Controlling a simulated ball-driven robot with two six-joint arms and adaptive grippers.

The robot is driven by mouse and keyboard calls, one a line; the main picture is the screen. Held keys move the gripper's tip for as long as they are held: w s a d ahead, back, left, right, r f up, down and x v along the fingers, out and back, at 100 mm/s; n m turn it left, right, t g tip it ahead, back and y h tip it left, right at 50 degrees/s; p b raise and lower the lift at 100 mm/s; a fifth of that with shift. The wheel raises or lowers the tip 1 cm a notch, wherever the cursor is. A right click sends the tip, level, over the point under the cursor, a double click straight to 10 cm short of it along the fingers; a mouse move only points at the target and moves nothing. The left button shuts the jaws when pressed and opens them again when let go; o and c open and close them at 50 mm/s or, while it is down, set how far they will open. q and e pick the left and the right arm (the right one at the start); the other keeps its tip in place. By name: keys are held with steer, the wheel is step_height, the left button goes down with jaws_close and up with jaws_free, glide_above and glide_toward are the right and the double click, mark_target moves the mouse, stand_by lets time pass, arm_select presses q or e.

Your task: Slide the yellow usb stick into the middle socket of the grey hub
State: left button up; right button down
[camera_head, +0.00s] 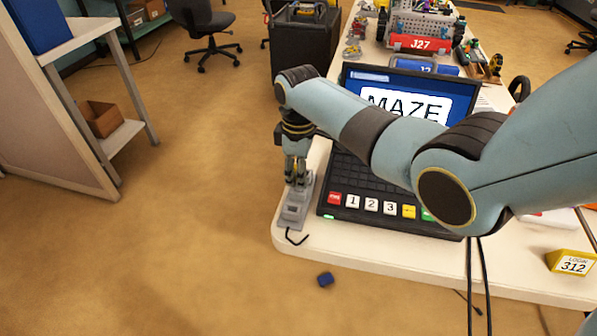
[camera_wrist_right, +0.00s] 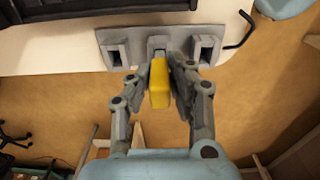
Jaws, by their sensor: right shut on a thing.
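The grey hub (camera_head: 294,208) lies at the left front edge of the white table. In the right wrist view the hub (camera_wrist_right: 227,37) shows three raised sockets in a row. My right gripper (camera_head: 297,180) points down over the far part of the hub. In the right wrist view the right gripper (camera_wrist_right: 164,75) is shut on the yellow usb stick (camera_wrist_right: 159,88). The stick's far end lines up closely with the middle socket (camera_wrist_right: 158,44); I cannot tell whether it touches or enters it. My left gripper is not in view.
A laptop (camera_head: 345,170) with a MAZE screen stands right of the hub. A black hooked cable (camera_head: 296,240) lies at the hub's near end. A yellow sign (camera_head: 572,263) stands at the table's right front. A blue block (camera_head: 325,279) lies on the floor.

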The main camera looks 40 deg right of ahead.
steer(key=shift+f+b, duration=0.4)
steer(key=shift+f, duration=0.5)
stand_by(0.3)
steer(key=c, duration=0.7)
jaws_free()
steer(key=shift+c, duration=0.2)
steer(key=shift+r, duration=0.1)
step_height(320, 180, up, 7)
steer(key=p, duration=0.8)
stand_by(0.6)
